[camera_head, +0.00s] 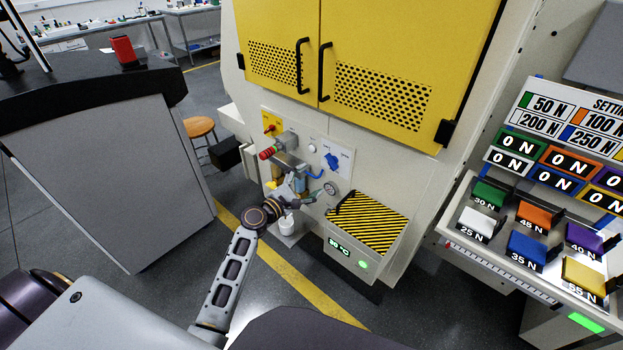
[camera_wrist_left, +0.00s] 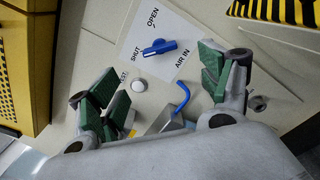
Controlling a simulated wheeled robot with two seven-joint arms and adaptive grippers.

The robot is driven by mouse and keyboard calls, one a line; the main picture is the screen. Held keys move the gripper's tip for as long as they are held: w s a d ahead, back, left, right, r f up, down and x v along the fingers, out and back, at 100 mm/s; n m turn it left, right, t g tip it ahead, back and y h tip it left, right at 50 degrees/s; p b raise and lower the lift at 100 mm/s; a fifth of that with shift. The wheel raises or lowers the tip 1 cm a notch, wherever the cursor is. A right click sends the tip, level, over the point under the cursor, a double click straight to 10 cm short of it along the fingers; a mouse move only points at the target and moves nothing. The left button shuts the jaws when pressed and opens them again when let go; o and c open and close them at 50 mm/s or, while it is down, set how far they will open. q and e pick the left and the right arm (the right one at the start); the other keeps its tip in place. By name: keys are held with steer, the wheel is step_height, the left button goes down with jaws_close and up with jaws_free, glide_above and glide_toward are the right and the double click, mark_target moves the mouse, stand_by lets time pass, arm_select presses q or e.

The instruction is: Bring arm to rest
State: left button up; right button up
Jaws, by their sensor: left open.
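My left arm reaches from the bottom of the head view to the front of the cream machine (camera_head: 395,190). My left gripper (camera_head: 303,183) is in front of the machine's lower panel, below the blue valve handle (camera_head: 332,161). In the left wrist view my gripper (camera_wrist_left: 158,85) has its green-padded fingers wide apart with nothing between them. The blue valve handle (camera_wrist_left: 160,47) sits on a white plate marked OPEN, SHUT and AIR IN, its narrow end towards SHUT. It is apart from the fingers. My right gripper is not seen.
A black-and-yellow striped lid (camera_head: 370,222) juts out right of my gripper. A red-ended fitting (camera_head: 270,153) and a blue hose (camera_head: 315,173) are close by. A grey cabinet (camera_head: 110,170) stands left. A rack of coloured weights (camera_head: 527,250) stands right. Floor between is clear.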

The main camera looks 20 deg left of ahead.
arm_select(q)
steer(key=shift+s, duration=0.2)
stand_by(0.5)
